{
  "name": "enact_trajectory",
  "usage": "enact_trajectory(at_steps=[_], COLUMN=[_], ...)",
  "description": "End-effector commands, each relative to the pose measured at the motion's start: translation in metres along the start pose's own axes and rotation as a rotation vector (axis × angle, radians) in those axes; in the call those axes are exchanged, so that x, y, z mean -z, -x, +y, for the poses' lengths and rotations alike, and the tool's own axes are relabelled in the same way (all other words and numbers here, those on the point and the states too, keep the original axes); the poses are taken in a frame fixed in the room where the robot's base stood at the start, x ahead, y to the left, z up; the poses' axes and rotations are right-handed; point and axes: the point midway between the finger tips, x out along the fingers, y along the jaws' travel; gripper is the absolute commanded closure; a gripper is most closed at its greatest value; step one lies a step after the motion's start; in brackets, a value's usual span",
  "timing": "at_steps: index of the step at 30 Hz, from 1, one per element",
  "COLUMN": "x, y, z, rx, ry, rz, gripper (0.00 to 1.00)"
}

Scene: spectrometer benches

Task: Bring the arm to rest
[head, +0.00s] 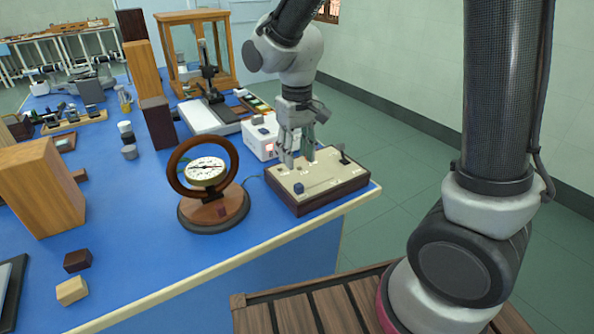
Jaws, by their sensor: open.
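My arm reaches in from the top right of the head view and hangs down over the right end of the blue bench (190,265). My gripper (298,158) points down, open, with nothing seen between its fingers. Its fingertips are over a wood-sided panel box (325,190) with a cream top, a dark blue knob (298,188) and a dark lever (343,155). I cannot tell whether the fingertips touch the panel top.
A dial instrument in a round wooden ring (208,172) stands left of the panel box. A white box (262,140) sits just behind my gripper. Green floor (400,160) lies right of the bench.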

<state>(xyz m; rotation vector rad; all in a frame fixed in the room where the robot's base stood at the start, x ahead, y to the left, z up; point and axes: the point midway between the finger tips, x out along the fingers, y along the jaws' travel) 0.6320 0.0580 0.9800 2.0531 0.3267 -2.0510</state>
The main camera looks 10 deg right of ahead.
Motion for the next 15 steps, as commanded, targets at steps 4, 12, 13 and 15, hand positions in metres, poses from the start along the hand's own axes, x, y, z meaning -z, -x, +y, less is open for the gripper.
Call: enact_trajectory(at_steps=[4,12,13,15], x=[0.000,0.000,0.000,0.000], y=[0.018,0.024,0.024,0.023], z=[0.000,0.000,0.000,0.000], rx=[0.000,0.000,0.000,0.000], ry=[0.000,0.000,0.000,0.001], rz=[0.001,-0.001,-0.001,-0.001], gripper=[0.59,0.59,0.59,0.59])
